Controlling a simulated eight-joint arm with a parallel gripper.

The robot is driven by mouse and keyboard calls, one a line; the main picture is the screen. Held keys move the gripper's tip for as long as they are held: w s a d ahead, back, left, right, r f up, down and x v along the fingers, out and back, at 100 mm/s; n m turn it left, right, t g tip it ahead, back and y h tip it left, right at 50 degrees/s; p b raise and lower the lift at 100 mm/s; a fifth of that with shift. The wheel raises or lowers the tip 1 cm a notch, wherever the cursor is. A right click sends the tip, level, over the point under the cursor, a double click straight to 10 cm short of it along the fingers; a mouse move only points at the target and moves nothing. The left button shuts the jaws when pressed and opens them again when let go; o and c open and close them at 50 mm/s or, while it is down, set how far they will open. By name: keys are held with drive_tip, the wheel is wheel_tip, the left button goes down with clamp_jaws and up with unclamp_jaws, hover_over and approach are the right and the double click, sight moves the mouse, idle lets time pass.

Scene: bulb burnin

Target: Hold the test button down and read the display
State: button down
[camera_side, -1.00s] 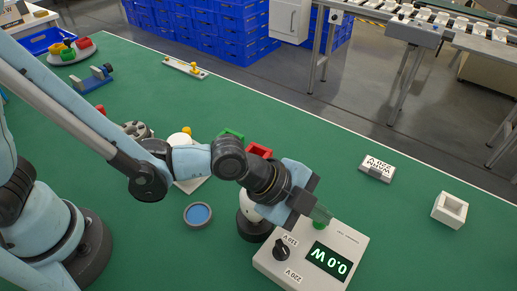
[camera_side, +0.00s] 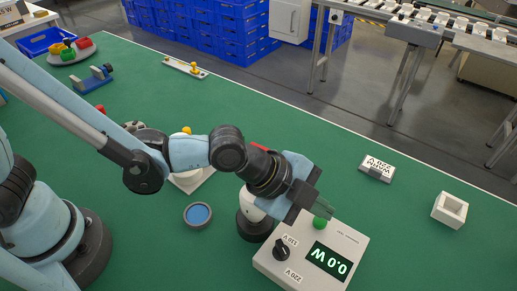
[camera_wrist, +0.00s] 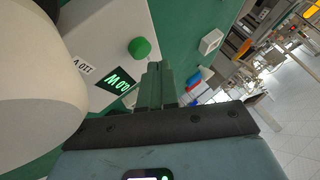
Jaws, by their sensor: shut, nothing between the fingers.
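The white test box (camera_side: 345,240) stands at the front right of the green table. Its display (camera_side: 328,260) reads 0.0 W in green, upside down in the side view; it also shows in the wrist view (camera_wrist: 117,80). The round green button (camera_side: 320,223) on the box looks raised; the wrist view shows it (camera_wrist: 140,48) uncovered. My gripper (camera_side: 323,209) is shut and empty, its fingertips close to the button, apart from it in the wrist view (camera_wrist: 157,68). A white bulb (camera_wrist: 35,75) fills the left of the wrist view, over a black socket (camera_side: 254,226).
A black knob (camera_side: 281,250) with voltage labels sits on the box, left of the display. A blue-centred round dish (camera_side: 198,214), a labelled white block (camera_side: 377,168) and a hollow white block (camera_side: 450,209) lie around. Green table between the blocks and box is clear.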

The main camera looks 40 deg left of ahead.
sight(315, 220)
drive_tip(key=shift+r, duration=2.5)
drive_tip(key=shift+a, duration=0.1)
drive_tip(key=s+a+r+n+y, duration=0.1)
drive_tip(key=a+n+y, duration=0.2)
drive_tip(key=a+n, duration=0.7)
drive_tip(key=s+a+r+n+t+y, duration=0.1)
drive_tip(key=a+n+y, duration=0.3)
drive_tip(key=a, duration=1.9)
drive_tip(key=n, duration=0.5)
drive_tip(key=shift+s+r+n+t, duration=0.3)
drive_tip(key=shift+n, duration=0.1)
